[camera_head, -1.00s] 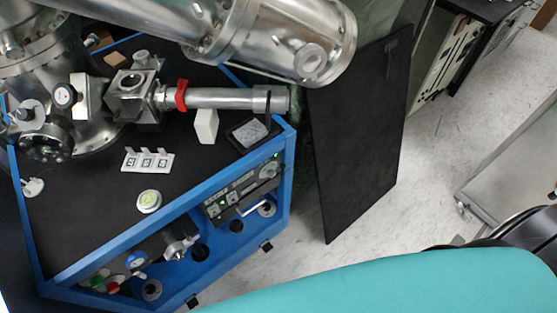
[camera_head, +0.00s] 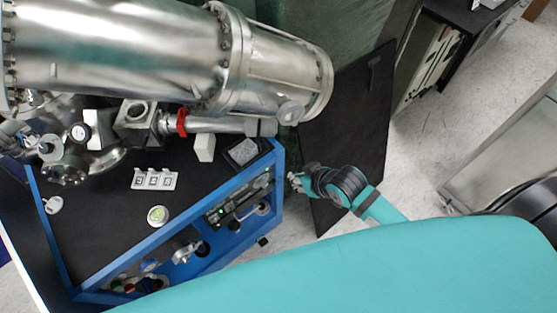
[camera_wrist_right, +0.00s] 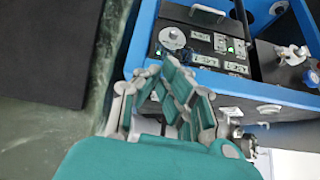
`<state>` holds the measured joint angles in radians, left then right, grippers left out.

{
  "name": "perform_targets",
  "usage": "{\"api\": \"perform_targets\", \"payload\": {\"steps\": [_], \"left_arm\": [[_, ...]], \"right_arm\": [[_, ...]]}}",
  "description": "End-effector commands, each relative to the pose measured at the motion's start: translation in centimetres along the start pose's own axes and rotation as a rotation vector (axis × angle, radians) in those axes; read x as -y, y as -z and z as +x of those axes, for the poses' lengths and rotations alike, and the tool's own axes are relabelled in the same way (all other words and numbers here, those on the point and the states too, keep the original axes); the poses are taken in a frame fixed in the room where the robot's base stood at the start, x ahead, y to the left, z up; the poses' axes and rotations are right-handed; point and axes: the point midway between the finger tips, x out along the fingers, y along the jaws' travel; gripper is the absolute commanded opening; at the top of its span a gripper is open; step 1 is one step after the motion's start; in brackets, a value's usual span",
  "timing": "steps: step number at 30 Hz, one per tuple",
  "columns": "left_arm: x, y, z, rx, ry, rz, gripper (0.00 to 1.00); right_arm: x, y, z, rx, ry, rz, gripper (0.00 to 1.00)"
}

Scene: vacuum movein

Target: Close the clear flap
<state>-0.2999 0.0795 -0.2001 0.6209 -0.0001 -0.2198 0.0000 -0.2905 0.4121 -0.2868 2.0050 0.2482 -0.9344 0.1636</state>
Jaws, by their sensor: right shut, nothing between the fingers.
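I cannot make out a clear flap for certain. A white panel with several small tabs (camera_head: 154,179) lies on the black top of the blue-framed bench (camera_head: 110,205). A small black box with a grey pad (camera_head: 243,152) sits at the bench's right corner. My right gripper (camera_head: 294,181) is just right of the bench's right end, apart from it. In the right wrist view its teal fingers (camera_wrist_right: 183,78) are shut and empty, pointing toward the black front panel with green lights (camera_wrist_right: 200,45). My left gripper is in no view.
A large metal chamber (camera_head: 140,65) hangs over the back of the bench. A metal tube with a red clamp (camera_head: 215,124) runs along its rear. A black board (camera_head: 345,120) leans to the right. Clear floor (camera_head: 440,130) lies beyond it.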

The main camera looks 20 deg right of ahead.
Motion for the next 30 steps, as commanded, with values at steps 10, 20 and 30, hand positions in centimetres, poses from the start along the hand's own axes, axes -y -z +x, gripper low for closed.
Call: {"api": "perform_targets", "payload": {"steps": [10,20,30], "left_arm": [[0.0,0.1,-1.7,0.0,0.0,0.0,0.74],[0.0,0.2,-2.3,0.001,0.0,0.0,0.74],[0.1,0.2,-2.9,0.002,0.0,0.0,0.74]], "right_arm": [[2.5,4.5,-4.7,-0.05,0.049,-0.035,0.0],[2.7,4.9,1.4,-0.051,0.048,-0.033,0.0],[2.9,3.2,6.4,-0.049,0.048,-0.035,0.0]]}}
